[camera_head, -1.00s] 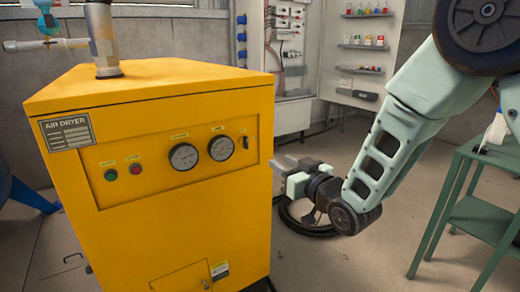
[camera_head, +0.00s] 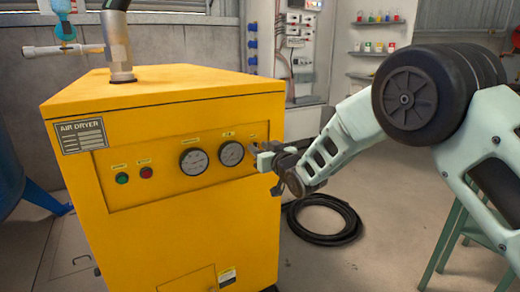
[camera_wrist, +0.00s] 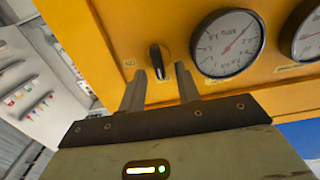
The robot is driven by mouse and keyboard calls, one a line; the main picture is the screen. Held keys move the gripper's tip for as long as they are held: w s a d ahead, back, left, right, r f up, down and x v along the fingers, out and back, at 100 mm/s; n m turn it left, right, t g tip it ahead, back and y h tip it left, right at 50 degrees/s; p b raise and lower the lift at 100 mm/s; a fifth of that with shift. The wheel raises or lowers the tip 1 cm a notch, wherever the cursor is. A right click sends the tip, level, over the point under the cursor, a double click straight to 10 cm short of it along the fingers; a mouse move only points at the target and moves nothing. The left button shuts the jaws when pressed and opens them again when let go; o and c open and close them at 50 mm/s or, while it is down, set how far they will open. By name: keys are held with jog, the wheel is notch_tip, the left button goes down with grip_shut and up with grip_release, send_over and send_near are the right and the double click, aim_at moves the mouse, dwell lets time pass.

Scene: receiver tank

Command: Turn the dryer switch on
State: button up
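The yellow air dryer (camera_head: 180,235) stands in the middle of the head view, with two round gauges, a green button and a red button on its front panel. The dryer switch (camera_wrist: 157,60) is a small black knob, seen upright in the wrist view beside a gauge. My gripper (camera_wrist: 160,72) is open, with its two fingertips either side of the switch's lower end in that picture. I cannot tell whether they touch it. In the head view my gripper (camera_head: 257,156) is at the panel's right end and hides the switch.
A metal pipe (camera_head: 118,50) rises from the dryer's top. A coiled black hose (camera_head: 325,220) lies on the floor to the right. A green table (camera_head: 460,235) stands at the right, behind my arm. Wall shelves (camera_head: 375,50) hold small coloured items.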

jog(key=shift+w+a, duration=0.15)
jog(key=shift+w, duration=0.05)
grip_shut()
